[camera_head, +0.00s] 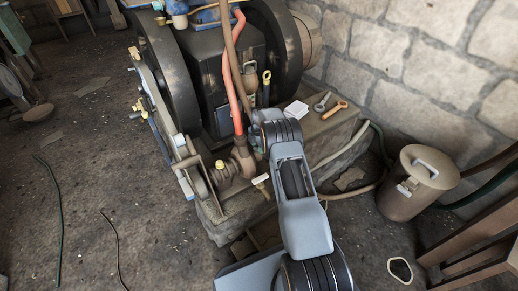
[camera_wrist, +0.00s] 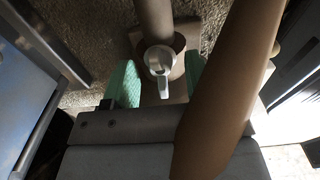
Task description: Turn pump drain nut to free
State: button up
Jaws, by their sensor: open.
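My gripper (camera_wrist: 159,80) is open in the wrist view, with one green fingertip on each side of a pale, ring-shaped fitting with a short lever (camera_wrist: 161,62). This fitting looks like the pump drain nut, but I cannot be sure. It sits at the end of a brown pipe or body, and gaps seem to show between it and the fingertips. In the head view the brown pump (camera_head: 241,160) stands beside my arm at the engine's front. My gripper's fingertips and the fitting between them are hidden there behind my arm.
A thick brown pipe (camera_wrist: 222,90) crosses close in front of the wrist camera. A red hose (camera_head: 231,75) runs down to the pump. Two wrenches (camera_head: 332,105) lie on the stone plinth (camera_head: 345,130). A lidded metal can (camera_head: 418,185) stands at right. Open floor (camera_head: 100,210) lies left.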

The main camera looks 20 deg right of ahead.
jog(key=shift+f, duration=0.15)
jog(key=c, duration=0.9)
jog(key=shift+n, duration=0.3)
jog(key=n+p, duration=0.1)
jog(key=n, duration=0.3)
jog(key=shift+n, duration=0.3)
jog(key=shift+n+p, duration=0.3)
jog(key=shift+n, duration=2.3)
